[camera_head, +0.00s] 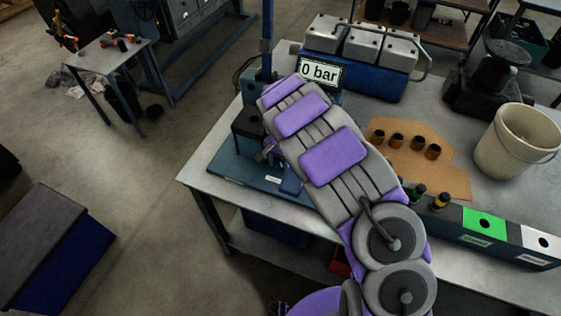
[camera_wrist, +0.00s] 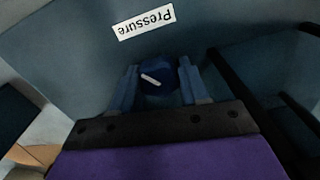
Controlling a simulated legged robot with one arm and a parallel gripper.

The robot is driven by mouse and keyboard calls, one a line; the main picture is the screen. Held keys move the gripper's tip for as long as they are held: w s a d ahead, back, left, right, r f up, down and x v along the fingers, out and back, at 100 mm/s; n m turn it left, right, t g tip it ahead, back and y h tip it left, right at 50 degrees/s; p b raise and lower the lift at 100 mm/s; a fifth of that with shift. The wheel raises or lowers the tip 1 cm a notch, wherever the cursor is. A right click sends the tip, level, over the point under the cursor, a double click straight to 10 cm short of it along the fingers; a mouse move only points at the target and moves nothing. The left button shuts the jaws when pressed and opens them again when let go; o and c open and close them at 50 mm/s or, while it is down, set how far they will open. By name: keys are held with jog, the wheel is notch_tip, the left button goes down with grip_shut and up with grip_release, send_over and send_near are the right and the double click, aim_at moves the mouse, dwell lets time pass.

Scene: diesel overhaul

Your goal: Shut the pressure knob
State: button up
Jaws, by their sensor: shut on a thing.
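The pressure knob (camera_wrist: 158,78) is a dark blue round knob with a white pointer line, just under an upside-down "Pressure" label (camera_wrist: 145,22) in the wrist view. My gripper (camera_wrist: 157,82) is shut on the knob, with one blue finger on each side of it. The pointer line lies slanted, nearer to horizontal than upright in that view. In the head view my purple and grey arm covers the knob and the gripper. The display (camera_head: 322,73) on the blue test rig (camera_head: 240,172) reads "0 bar"; anything to the left of the 0 is hidden.
The rig stands on a grey workbench (camera_head: 205,160). A brown mat (camera_head: 450,180) with several small brown cups, a cream bucket (camera_head: 515,145) and a bin row with green and white tops (camera_head: 485,224) lie to the right. Open floor (camera_head: 150,190) is to the left.

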aim_at(279, 161)
jog(key=o, duration=1.1)
jog(key=shift+a, duration=0.15)
jog(key=shift+c, duration=0.2)
notch_tip(279, 161, up, 17)
jog(key=p, duration=0.2)
jog(key=shift+r, duration=0.15)
